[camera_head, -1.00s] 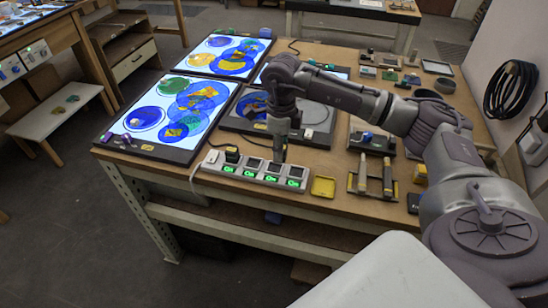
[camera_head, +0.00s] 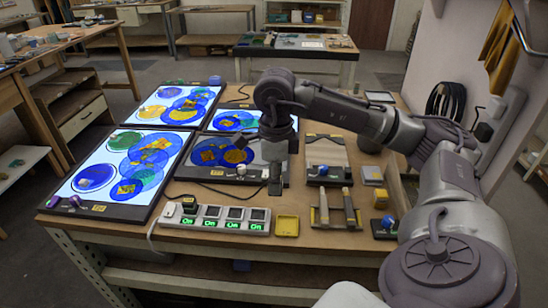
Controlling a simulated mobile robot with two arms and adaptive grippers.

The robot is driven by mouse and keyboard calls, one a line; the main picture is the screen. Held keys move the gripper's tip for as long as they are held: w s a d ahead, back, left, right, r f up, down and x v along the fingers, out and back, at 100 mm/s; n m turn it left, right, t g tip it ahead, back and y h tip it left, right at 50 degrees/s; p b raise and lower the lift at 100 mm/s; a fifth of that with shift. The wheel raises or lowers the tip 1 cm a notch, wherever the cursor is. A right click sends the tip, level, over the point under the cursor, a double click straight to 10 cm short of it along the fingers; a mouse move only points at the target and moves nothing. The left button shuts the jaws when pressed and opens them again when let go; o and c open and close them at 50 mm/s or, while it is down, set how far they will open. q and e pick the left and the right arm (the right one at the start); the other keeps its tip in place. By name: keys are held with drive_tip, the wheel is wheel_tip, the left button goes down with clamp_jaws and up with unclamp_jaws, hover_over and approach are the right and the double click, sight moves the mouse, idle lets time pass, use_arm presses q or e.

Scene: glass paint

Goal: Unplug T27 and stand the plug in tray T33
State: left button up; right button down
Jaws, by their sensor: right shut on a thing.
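My right gripper (camera_head: 275,178) points down and is shut on a small dark plug (camera_head: 275,188). It holds the plug above the bench, behind the right end of the power strip and the small yellow tray. The white power strip (camera_head: 215,225) lies along the front edge, with several sockets and green "On" displays. A dark plug (camera_head: 189,204) sits in its leftmost socket. The yellow tray (camera_head: 287,226) is empty, just right of the strip. The T27 and T33 labels are too small to read. My left gripper is not in view.
Lit panels with coloured glass circles (camera_head: 135,160) fill the bench's left side. A darker panel (camera_head: 228,173) is behind the strip. A dark holder with upright pieces (camera_head: 335,217) and a small blue-topped item (camera_head: 386,224) stand right of the yellow tray. Bare wood shows between them.

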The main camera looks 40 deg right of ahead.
drive_tip(key=shift+r+p, duration=1)
drive_tip(key=shift+r, duration=0.5)
drive_tip(key=shift+w, duration=0.1)
